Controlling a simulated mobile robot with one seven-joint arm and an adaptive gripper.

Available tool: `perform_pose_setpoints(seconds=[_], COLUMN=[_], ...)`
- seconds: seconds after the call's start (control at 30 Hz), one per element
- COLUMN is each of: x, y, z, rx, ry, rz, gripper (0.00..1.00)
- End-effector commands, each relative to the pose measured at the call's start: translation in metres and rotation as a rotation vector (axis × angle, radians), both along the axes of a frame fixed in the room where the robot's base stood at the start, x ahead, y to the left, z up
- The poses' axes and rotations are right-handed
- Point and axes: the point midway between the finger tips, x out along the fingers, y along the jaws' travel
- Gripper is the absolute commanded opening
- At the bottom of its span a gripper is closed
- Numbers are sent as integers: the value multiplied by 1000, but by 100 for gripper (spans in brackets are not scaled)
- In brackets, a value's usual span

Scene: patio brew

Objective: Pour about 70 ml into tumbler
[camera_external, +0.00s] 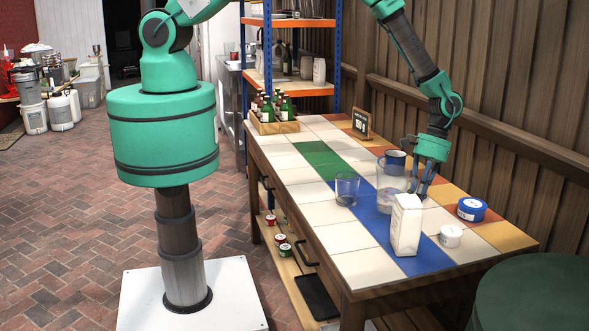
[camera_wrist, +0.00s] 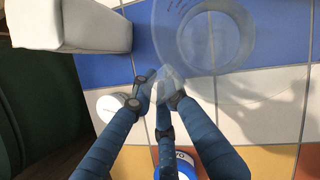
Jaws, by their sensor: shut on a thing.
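A clear empty-looking tumbler (camera_external: 347,189) stands on the table, on the border of the blue and cream tiles. A clear jug (camera_external: 388,198) stands to its right, partly behind the white carton; it also shows in the wrist view (camera_wrist: 205,38). My gripper (camera_external: 420,194) is on the jug's right side. In the wrist view, its fingertips (camera_wrist: 160,92) are shut on the clear handle of the jug. The jug looks upright. I cannot tell how much liquid it holds, or whether its base touches the table.
A white carton (camera_external: 406,226) stands close in front of the jug. A bottle crate (camera_external: 272,126) and small sign (camera_external: 361,124) stand farther back. Tiles left of the tumbler are clear.

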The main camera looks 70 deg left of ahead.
Motion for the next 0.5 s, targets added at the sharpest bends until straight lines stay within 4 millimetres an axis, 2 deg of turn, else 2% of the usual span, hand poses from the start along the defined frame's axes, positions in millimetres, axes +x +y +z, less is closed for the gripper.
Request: perform_pose_setpoints(seconds=[0.2,0.5], x=[0,0], y=[0,0], z=[-12,-13], rx=[-1,-1], ry=[0,-2], rz=[0,-1], gripper=[0,0])
